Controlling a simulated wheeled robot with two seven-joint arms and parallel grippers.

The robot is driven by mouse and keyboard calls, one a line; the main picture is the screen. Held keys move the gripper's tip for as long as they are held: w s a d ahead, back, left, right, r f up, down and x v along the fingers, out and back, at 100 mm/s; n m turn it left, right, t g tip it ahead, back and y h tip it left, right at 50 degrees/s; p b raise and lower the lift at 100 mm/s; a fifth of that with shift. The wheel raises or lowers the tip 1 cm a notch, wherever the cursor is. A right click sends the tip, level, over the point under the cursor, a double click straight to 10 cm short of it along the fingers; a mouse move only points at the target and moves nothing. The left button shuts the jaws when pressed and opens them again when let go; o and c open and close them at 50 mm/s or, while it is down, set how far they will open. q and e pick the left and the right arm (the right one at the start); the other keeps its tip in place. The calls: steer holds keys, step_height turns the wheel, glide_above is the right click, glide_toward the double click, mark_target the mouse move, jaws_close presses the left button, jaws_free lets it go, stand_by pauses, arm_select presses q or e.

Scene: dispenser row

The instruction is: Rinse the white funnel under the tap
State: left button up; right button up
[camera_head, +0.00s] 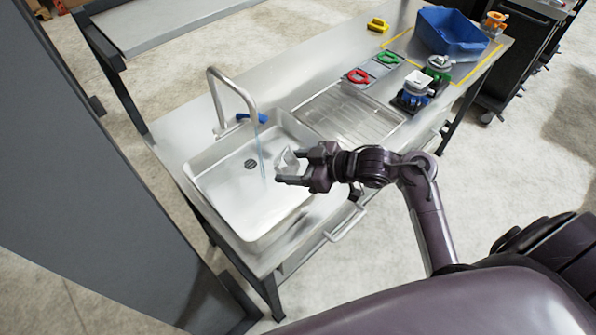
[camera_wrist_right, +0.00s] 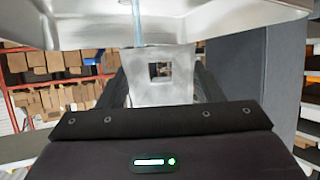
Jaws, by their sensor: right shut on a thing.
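The white funnel (camera_head: 287,161) is held in my right gripper (camera_head: 291,167), over the right side of the sink basin (camera_head: 226,198). In the right wrist view the funnel (camera_wrist_right: 178,88) appears as a pale, squarish piece with a square opening, between the dark fingers. The tap (camera_head: 232,85) arches over the basin. A thin water stream (camera_head: 261,150) falls from it, just left of the funnel in the head view. The stream also shows in the right wrist view (camera_wrist_right: 137,22), ending near the funnel's upper edge. I cannot tell whether water touches the funnel. My left gripper is out of view.
A blue tap handle (camera_head: 252,117) sits behind the basin. A ribbed drainboard (camera_head: 350,114) lies to the right. Beyond it stand dispensers (camera_head: 413,92), red (camera_head: 358,76) and green (camera_head: 388,58) pieces, a blue bin (camera_head: 450,32) and a yellow block (camera_head: 377,25).

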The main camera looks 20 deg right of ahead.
mark_target(288, 159)
steer(key=w+b, duration=0.1)
steer(key=w+a+f, duration=0.1)
steer(key=w+b, duration=0.1)
steer(key=w, duration=0.1)
steer(key=shift+a+f+b, duration=0.15)
steer(key=shift+a+b, duration=0.15)
steer(key=shift+w+a+r, duration=0.1)
steer(key=shift+w+a, duration=0.1)
steer(key=shift+w, duration=0.4)
steer(key=shift+w+a+r, duration=0.1)
steer(key=shift+w+a, duration=0.15)
steer(key=shift+w, duration=0.4)
steer(key=shift+w+a, duration=0.2)
steer(key=shift+w, duration=0.4)
steer(key=shift+s, duration=0.1)
stand_by(1.7)
